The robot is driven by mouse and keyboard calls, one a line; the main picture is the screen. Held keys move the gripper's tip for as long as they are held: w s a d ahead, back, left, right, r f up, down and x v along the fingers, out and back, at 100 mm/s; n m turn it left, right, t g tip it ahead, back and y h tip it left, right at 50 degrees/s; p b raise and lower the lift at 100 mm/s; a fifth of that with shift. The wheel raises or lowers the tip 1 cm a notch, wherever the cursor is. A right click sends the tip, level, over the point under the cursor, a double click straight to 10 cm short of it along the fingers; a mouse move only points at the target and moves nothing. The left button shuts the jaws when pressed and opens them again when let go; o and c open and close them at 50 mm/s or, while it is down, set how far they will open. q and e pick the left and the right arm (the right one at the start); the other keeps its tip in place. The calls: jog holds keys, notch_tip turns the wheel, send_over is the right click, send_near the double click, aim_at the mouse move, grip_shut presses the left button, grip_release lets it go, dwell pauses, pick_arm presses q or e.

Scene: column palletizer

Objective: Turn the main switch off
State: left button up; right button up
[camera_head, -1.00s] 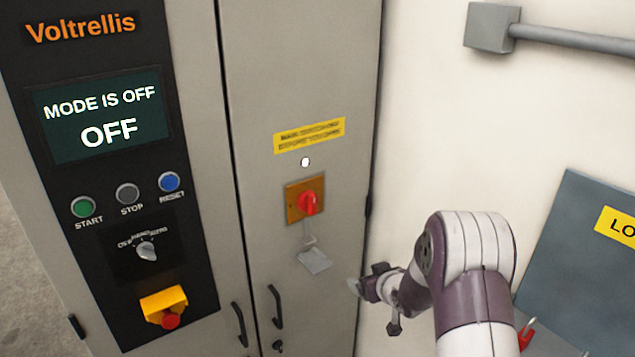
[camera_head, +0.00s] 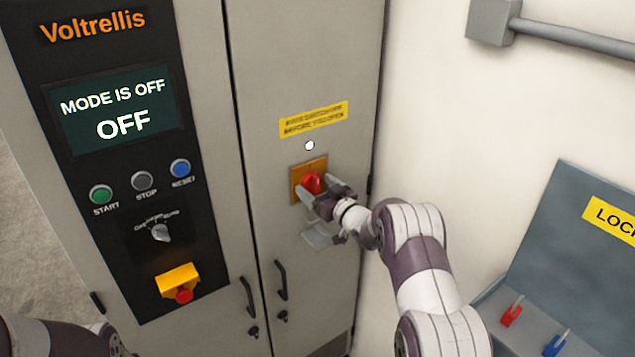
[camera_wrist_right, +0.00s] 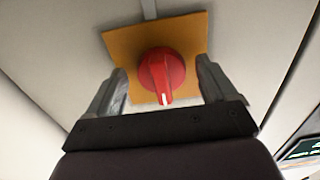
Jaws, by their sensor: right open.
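The main switch is a red rotary knob (camera_head: 312,182) on an orange-yellow plate (camera_head: 297,172) on the right cabinet door. In the right wrist view the knob (camera_wrist_right: 162,72) has a white mark on its handle, pointing toward my gripper. My right gripper (camera_head: 325,192) is at the switch, with its open fingers (camera_wrist_right: 160,88) on either side of the knob. A gap shows between each finger and the knob in the wrist view. In the head view the gripper partly hides the knob. Part of my left arm (camera_head: 60,338) shows at the lower left; its gripper is out of view.
A grey hasp flap (camera_head: 317,236) hangs below the switch. A white lamp (camera_head: 310,146) and a yellow label (camera_head: 314,119) are above it. The control panel display (camera_head: 122,108) reads "MODE IS OFF". A lockout board (camera_head: 570,250) with red and blue padlocks stands at the right.

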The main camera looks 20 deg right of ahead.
jog(key=c, duration=1)
jog(key=shift+f+b, duration=0.1)
jog(key=shift+b, duration=0.45)
jog(key=shift+c, duration=0.2)
jog(key=n+b, duration=0.2)
jog(key=b, duration=0.2)
jog(key=n+b, duration=0.2)
jog(key=b, duration=0.2)
jog(key=shift+f+n, duration=0.3)
jog(key=shift+f, duration=0.05)
jog(key=n+b, duration=0.2)
jog(key=b, duration=0.1)
jog(key=n+b, duration=0.3)
jog(key=b, duration=0.1)
jog(key=n+b, duration=0.3)
jog(key=shift+r, duration=0.25)
jog(key=n+b, duration=0.2)
jog(key=n, duration=0.1)
jog(key=shift+d+r+b, duration=0.1)
jog(key=shift+r+b, duration=0.05)
jog(key=shift+b, duration=0.25)
jog(key=shift+r+n+b, duration=0.15)
jog(key=shift+n+b, duration=0.45)
jog(key=shift+n, duration=0.3)
jog(key=shift+r+n, duration=0.1)
jog(key=shift+n, duration=0.2)
